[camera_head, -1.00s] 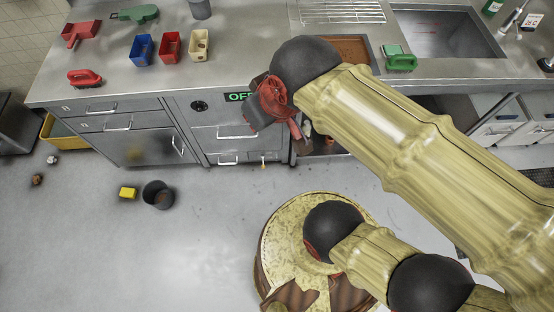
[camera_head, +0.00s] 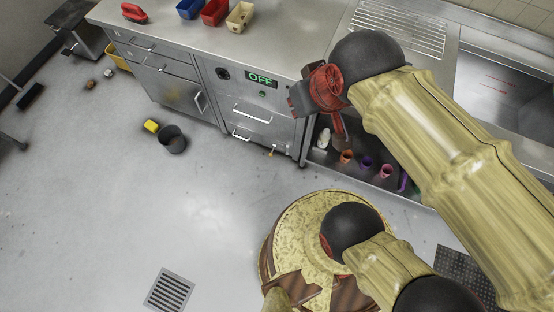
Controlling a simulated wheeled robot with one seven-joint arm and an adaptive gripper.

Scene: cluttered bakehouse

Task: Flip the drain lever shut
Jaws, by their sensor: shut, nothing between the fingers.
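A small brass-coloured fitting (camera_head: 272,151), which looks like the drain lever, sticks out low on the front of the steel unit (camera_head: 222,95), right of the bottom drawer handle. It is too small to tell its exact position. My gripper (camera_head: 339,123), red and dark grey, is shut and empty. In the picture it is up and to the right of the fitting, apart from it, in front of the counter's edge. My gripper and wrist hide part of the unit's right end and the counter edge.
A lit OFF display (camera_head: 261,79) is on the unit. A dark bin (camera_head: 172,139) and yellow block (camera_head: 151,126) stand on the floor at left. Cups, including an orange one (camera_head: 346,157), stand on the low shelf. A floor grate (camera_head: 168,290) is in front; the floor around it is clear.

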